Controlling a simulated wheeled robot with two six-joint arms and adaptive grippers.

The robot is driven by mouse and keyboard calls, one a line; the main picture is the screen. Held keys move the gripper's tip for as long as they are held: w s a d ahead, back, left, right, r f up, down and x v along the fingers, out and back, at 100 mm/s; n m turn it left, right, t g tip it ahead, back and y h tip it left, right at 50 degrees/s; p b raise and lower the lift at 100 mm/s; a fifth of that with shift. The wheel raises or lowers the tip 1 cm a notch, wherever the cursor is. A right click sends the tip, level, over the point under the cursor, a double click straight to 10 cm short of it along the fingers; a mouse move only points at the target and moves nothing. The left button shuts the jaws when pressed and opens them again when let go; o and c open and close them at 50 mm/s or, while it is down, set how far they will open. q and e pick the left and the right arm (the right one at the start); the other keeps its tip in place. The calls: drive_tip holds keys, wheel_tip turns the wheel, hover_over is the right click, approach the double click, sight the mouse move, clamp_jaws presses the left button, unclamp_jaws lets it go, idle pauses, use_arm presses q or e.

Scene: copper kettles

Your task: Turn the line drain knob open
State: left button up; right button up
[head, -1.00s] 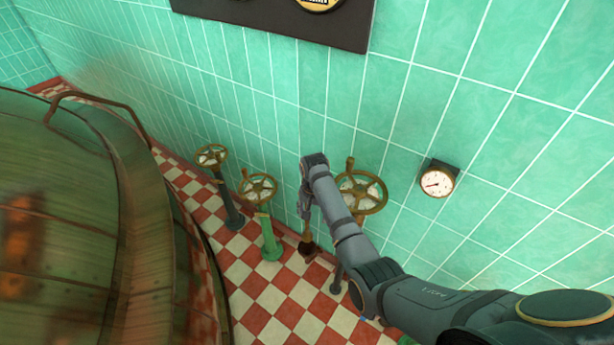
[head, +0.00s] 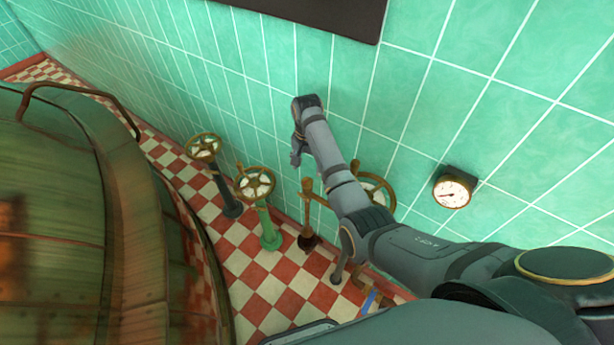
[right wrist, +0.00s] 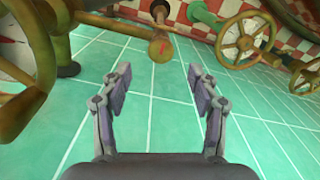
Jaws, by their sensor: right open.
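A brass knob-like handle (head: 307,187) stands on a brown post between the green valve and the large wheel. Which fitting is the line drain knob, I cannot tell for sure. In the right wrist view, a round-ended brass bar with a red mark (right wrist: 160,47) lies just beyond the fingertips, apart from them. My right gripper (head: 296,158) is above and slightly left of the handle, near the tiled wall. In the right wrist view my right gripper (right wrist: 159,75) is open with nothing between its fingers. My left gripper is not in view.
A green valve with a brass wheel (head: 255,184) and a dark valve (head: 203,147) stand to the left. A large brass wheel (head: 381,190) is partly behind my right arm. A gauge (head: 453,188) is on the wall. A copper kettle (head: 60,230) fills the left.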

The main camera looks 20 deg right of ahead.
sight(307, 181)
drive_tip(key=f, duration=0.4)
drive_tip(key=shift+w+d+f, duration=0.1)
drive_tip(key=shift+w+f, duration=0.05)
drive_tip(key=shift+w, duration=0.05)
wheel_tip(307, 181, down, 3)
drive_tip(key=shift+f, duration=0.15)
drive_tip(key=shift+c, duration=0.6)
drive_tip(key=c, duration=1.1)
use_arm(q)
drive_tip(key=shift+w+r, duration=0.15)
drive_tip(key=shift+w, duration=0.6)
use_arm(e)
drive_tip(key=shift+o, duration=0.2)
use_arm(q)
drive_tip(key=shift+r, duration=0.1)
